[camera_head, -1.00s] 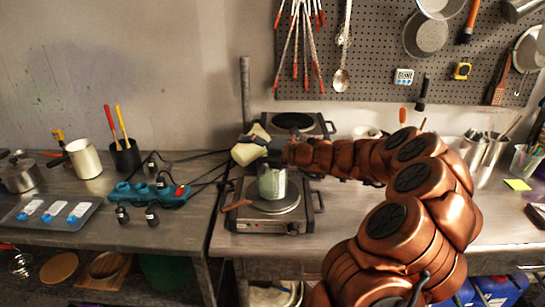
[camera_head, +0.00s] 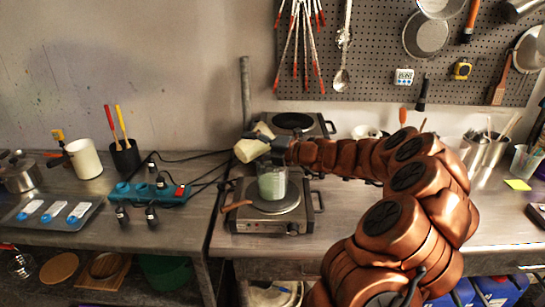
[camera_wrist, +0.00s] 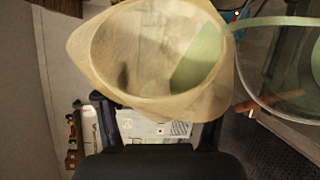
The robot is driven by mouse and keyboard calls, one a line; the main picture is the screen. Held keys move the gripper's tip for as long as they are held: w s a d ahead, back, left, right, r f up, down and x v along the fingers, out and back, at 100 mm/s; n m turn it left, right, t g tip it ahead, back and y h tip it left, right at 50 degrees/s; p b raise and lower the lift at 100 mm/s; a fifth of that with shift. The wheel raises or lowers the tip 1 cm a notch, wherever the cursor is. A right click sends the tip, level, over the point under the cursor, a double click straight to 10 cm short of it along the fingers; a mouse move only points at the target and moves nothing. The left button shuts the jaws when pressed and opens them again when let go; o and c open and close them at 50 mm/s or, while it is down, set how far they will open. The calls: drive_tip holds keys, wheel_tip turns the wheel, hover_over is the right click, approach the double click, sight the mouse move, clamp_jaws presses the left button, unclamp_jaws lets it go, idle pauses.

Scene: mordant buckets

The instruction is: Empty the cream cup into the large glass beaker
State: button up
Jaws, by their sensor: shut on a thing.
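The cream cup (camera_head: 250,150) is held tilted above the large glass beaker (camera_head: 272,184), its mouth toward the beaker. My gripper (camera_head: 268,143) is shut on the cup. In the wrist view I look into the cup (camera_wrist: 108,50); some pale green liquid lies on its right side. A thin green strand runs from the cup's right lip over the rim of the beaker (camera_wrist: 268,105). The beaker stands upright on the front hot plate and holds pale green liquid in its lower part. The gripper's fingertips are partly hidden by the cup in the wrist view.
The front hot plate (camera_head: 270,220) has a wooden-handled tool (camera_head: 236,206) at its left side. A second hot plate (camera_head: 293,122) stands behind. A teal power strip (camera_head: 150,194), cables and a white pot (camera_head: 84,159) are on the left bench. The right counter is partly clear.

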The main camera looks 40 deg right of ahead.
drive_tip(key=shift+d+r+m, duration=0.2)
drive_tip(key=shift+d+m, duration=0.1)
drive_tip(key=shift+d, duration=0.05)
idle(0.3)
drive_tip(key=shift+w+d+f+m+t+p, duration=0.15)
drive_tip(key=shift+m+t+p, duration=0.25)
drive_tip(key=shift+p, duration=1.45)
drive_tip(key=shift+f+b, duration=0.25)
drive_tip(key=shift+b, duration=0.35)
drive_tip(key=shift+g+b, duration=0.3)
drive_tip(key=shift+b, duration=0.75)
drive_tip(key=shift+n+b, duration=0.4)
